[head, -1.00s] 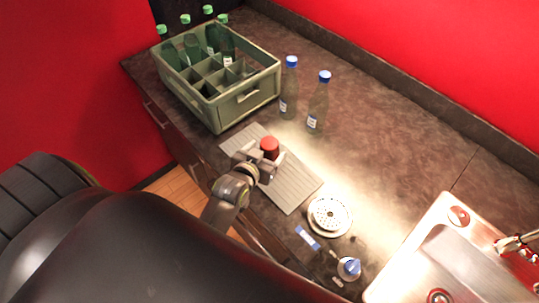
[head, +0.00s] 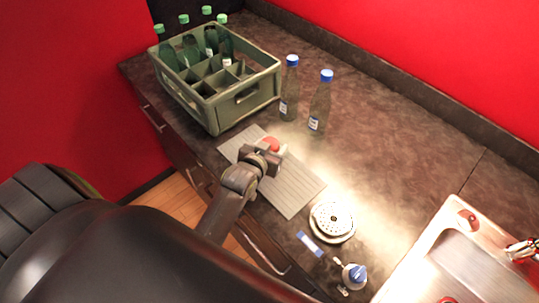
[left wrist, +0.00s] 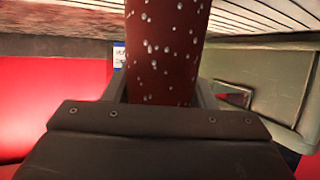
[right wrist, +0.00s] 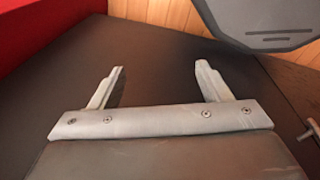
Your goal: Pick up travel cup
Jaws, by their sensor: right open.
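The travel cup (head: 271,144) shows red at the far end of my left gripper (head: 266,158), over the ribbed grey mat; the gripper hides most of it. In the left wrist view the cup (left wrist: 165,50) is dark red with pale speckles. It stands between the two fingers of my left gripper (left wrist: 162,85), close to both; I cannot tell whether they press on it. My right gripper (right wrist: 160,80) is open and empty in the right wrist view, away from the cup. It is outside the head view.
The ribbed mat (head: 295,191) lies on the dark counter. A green crate (head: 214,115) with green-capped bottles stands behind it. Two blue-capped bottles (head: 319,104) are to the right.

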